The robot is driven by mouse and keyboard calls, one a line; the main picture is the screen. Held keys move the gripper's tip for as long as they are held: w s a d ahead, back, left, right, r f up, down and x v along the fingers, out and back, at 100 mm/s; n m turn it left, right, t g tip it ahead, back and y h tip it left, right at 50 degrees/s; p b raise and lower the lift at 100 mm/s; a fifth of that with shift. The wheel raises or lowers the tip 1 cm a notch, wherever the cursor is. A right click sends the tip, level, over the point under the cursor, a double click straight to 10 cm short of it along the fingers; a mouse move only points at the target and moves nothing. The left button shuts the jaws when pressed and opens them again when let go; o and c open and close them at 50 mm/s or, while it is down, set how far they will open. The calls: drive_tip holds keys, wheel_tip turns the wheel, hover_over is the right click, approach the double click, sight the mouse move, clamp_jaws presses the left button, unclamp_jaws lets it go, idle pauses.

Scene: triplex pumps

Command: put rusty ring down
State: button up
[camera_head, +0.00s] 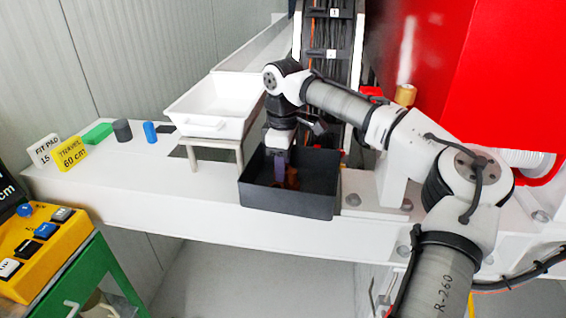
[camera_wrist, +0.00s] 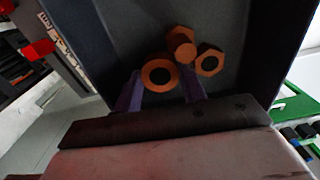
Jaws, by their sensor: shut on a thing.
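My gripper (camera_head: 281,172) reaches down into a dark open bin (camera_head: 300,202) on the white bench. Its purple fingers show in the wrist view (camera_wrist: 161,92). They are shut on a rusty ring (camera_wrist: 147,66) with a round dark hole, which sits between the fingertips. Beyond it in the wrist view lie a rusty hex nut (camera_wrist: 217,50) and a rusty bolt-like piece (camera_wrist: 181,38), close together. I cannot tell whether the ring touches the bin floor. In the head view the ring is mostly hidden by the fingers and bin wall.
A white tray (camera_head: 215,105) on a small stand (camera_head: 211,145) is left of the bin. Blue (camera_head: 150,132), grey (camera_head: 122,130) and green (camera_head: 98,134) pieces and two signs stand further left. The red machine (camera_head: 480,70) is at right. Bare bench lies in front of the stand.

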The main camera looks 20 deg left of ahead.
drive_tip(key=shift+f, duration=0.2)
drive_tip(key=o, duration=0.7)
wheel_tip(320, 180, up, 12)
drive_tip(key=shift+r+b, duration=0.1)
drive_tip(key=shift+b, duration=0.6)
